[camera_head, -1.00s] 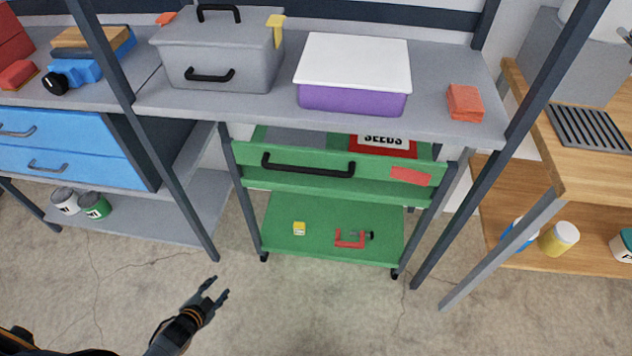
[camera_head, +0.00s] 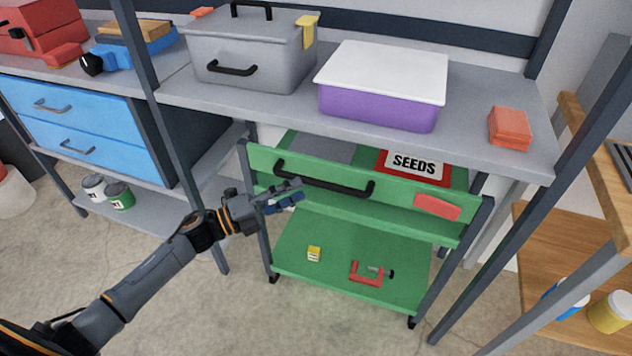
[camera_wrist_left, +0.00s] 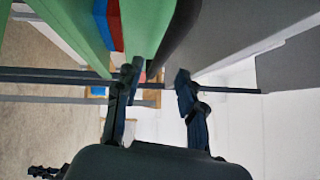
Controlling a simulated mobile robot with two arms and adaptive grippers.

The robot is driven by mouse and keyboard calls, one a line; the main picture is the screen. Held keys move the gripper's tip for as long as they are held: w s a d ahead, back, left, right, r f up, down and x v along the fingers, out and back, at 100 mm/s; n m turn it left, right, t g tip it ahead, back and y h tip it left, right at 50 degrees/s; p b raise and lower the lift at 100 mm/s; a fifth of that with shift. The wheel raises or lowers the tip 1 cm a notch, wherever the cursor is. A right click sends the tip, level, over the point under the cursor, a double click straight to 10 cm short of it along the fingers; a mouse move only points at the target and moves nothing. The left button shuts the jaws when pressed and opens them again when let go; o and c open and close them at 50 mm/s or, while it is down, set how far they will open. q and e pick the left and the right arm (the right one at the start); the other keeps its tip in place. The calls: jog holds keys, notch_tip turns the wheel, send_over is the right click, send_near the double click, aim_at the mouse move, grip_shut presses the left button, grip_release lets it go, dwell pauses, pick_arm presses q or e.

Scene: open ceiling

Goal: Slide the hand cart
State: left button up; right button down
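The green hand cart (camera_head: 355,262) stands under the grey shelf, with a black bar handle (camera_head: 325,185) across its upper front. My left gripper (camera_head: 296,192) is in front of the left part of this handle, with its fingers pointing right. In the left wrist view my left gripper (camera_wrist_left: 158,88) has its two fingers apart with nothing held between them. The dark handle (camera_wrist_left: 178,38) shows just beyond the fingertips, and I see no grip on it. A small dark jointed shape at the wrist view's lower left looks like my right gripper (camera_wrist_left: 45,171); its fingers are too small to judge.
The cart carries a SEEDS box (camera_head: 413,166), a small yellow item (camera_head: 314,254) and a red clamp (camera_head: 368,273). Above are a grey toolbox (camera_head: 250,55) and a purple bin (camera_head: 378,104). Shelf posts flank the cart. The floor before it is clear.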

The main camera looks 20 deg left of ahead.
aim_at(315, 179)
pick_arm(q)
jog(key=x, duration=0.6)
jog(key=shift+f, duration=0.1)
jog(key=shift+c, duration=0.4)
grip_shut()
